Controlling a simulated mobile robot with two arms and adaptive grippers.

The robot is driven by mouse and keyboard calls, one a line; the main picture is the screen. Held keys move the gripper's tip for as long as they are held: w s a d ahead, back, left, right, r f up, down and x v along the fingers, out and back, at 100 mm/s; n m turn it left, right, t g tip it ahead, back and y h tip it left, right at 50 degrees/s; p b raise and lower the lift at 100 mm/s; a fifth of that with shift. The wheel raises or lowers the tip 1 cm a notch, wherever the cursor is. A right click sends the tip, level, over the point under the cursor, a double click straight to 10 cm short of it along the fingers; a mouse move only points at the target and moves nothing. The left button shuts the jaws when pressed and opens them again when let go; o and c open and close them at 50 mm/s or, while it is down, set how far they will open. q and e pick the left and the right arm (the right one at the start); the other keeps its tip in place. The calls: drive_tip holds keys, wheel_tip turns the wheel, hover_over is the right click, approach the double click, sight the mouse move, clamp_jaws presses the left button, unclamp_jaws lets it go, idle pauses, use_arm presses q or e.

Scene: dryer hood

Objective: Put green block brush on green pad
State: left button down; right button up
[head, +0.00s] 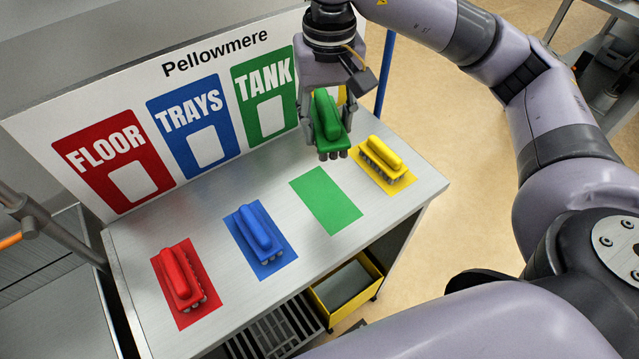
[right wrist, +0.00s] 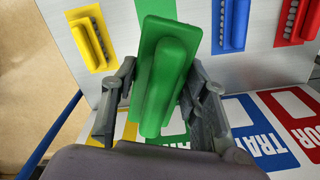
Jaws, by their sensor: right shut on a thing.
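The green block brush (head: 327,118) is held by my right gripper (head: 325,105), above the table's back right part. Its bristles point down. In the right wrist view the brush (right wrist: 165,70) sits between the two fingers of the gripper (right wrist: 155,95). The green pad (head: 327,200) lies bare on the steel table, in front of the held brush, between the blue and yellow brushes. In the right wrist view, part of the pad seems to show behind the brush (right wrist: 153,8). My left gripper is in neither view.
The red brush (head: 178,274), blue brush (head: 259,229) and yellow brush (head: 381,155) each sit on a pad of their own colour. A white Pellowmere board (head: 195,60) stands along the table's back edge. A yellow bin (head: 350,284) is below the table (head: 215,308).

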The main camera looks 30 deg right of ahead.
drive_tip(key=p, duration=0.2)
hover_over(325, 201)
wheel_tip(325, 201, down, 14)
drive_tip(key=shift+f, duration=0.15)
wheel_tip(325, 201, down, 5)
drive_tip(key=shift+r+p, duration=0.1)
drive_tip(key=shift+p, duration=0.65)
drive_tip(key=o, duration=0.7)
drive_tip(key=shift+f+b, duration=0.2)
drive_tip(key=shift+b, duration=0.1)
drive_tip(key=o, duration=0.5)
drive_tip(key=shift+r, duration=0.1)
